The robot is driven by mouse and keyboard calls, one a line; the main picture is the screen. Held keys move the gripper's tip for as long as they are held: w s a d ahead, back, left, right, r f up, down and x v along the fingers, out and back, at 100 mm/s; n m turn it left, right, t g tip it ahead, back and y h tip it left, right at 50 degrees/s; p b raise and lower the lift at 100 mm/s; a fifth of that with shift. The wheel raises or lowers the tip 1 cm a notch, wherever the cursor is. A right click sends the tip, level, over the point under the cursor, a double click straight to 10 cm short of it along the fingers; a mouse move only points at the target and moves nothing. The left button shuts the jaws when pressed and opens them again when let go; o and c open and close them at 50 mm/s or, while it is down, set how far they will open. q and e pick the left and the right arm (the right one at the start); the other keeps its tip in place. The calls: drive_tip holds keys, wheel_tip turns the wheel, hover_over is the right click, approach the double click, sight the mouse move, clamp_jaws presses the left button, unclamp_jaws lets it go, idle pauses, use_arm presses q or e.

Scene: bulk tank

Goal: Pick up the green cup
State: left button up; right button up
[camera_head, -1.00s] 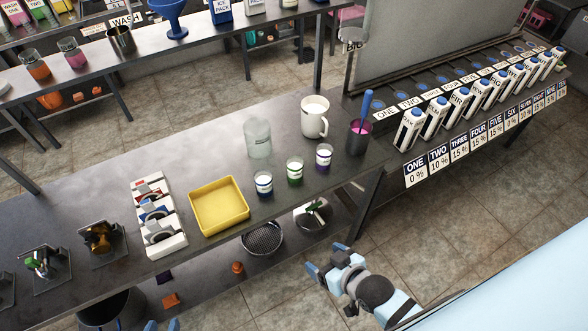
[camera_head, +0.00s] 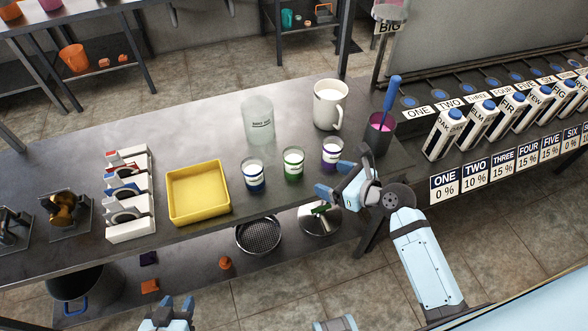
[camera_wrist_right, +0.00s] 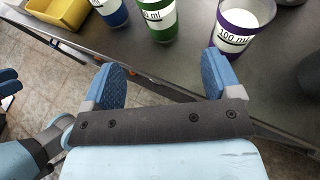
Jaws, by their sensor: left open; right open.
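The green cup (camera_head: 293,164) stands upright on the metal table, between the blue cup (camera_head: 253,174) and the purple cup (camera_head: 332,154). In the right wrist view the green cup (camera_wrist_right: 157,20) stands ahead of the gap between my fingers, cut off by the top edge. My right gripper (camera_head: 335,178) is open and empty at the table's front edge, close to the purple cup and to the right of the green one. My left gripper (camera_head: 172,310) is open and empty at the bottom of the head view, in front of the table.
A yellow tray (camera_head: 198,222) lies left of the cups. Behind them stand a clear beaker (camera_head: 258,120) and a white mug (camera_head: 328,108). A dark pot with a blue-handled tool (camera_head: 378,134) stands at the right. A shelf (camera_head: 190,272) runs below the tabletop.

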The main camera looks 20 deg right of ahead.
sight(295, 168)
drive_tip(key=x, duration=0.8)
drive_tip(key=shift+f+b+x, duration=0.15)
drive_tip(key=shift+b+x, duration=0.2)
drive_tip(key=shift+x, duration=1.05)
drive_tip(key=shift+f+b+x, duration=0.15)
drive_tip(key=shift+b+x, duration=0.15)
drive_tip(key=shift+x, duration=1.1)
drive_tip(key=shift+s+d, duration=0.1)
drive_tip(key=shift+s, duration=0.05)
drive_tip(key=shift+c, duration=0.5)
drive_tip(key=c, duration=1)
